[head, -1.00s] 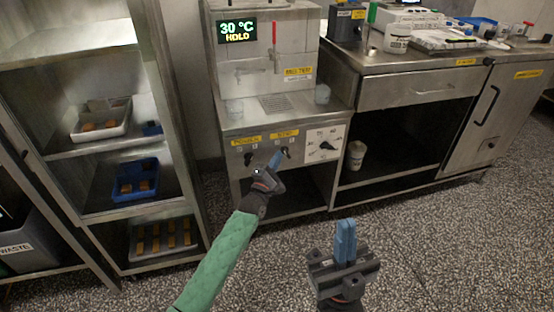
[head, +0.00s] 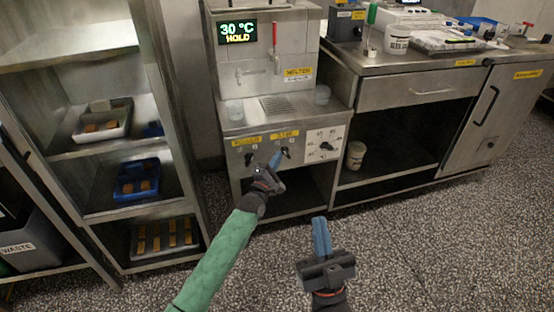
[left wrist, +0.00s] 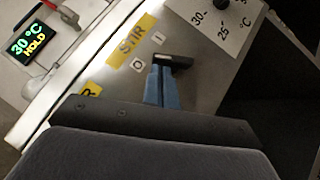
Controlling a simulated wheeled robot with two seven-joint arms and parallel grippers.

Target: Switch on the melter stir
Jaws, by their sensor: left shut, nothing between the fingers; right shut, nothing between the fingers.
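The melter (head: 262,90) stands at the back, and its display (head: 237,31) reads 30 °C HOLD. Its front panel has a yellow STIR label (head: 285,133), which also shows in the left wrist view (left wrist: 131,42). Below the label is the black stir switch (left wrist: 174,61), with O and I marks beside it. My left gripper (head: 278,158) is shut and empty. Its blue fingertips are right at the switch in the left wrist view (left wrist: 161,72); I cannot tell whether they touch it. My right gripper (head: 320,225) is shut and empty over the floor, away from the panel.
A second switch under the POWER label (head: 247,141) is left of the stir switch. A temperature dial (head: 326,146) is to its right. A shelf rack (head: 110,215) with trays stands at left, and a steel counter (head: 405,90) at right. The floor in front is clear.

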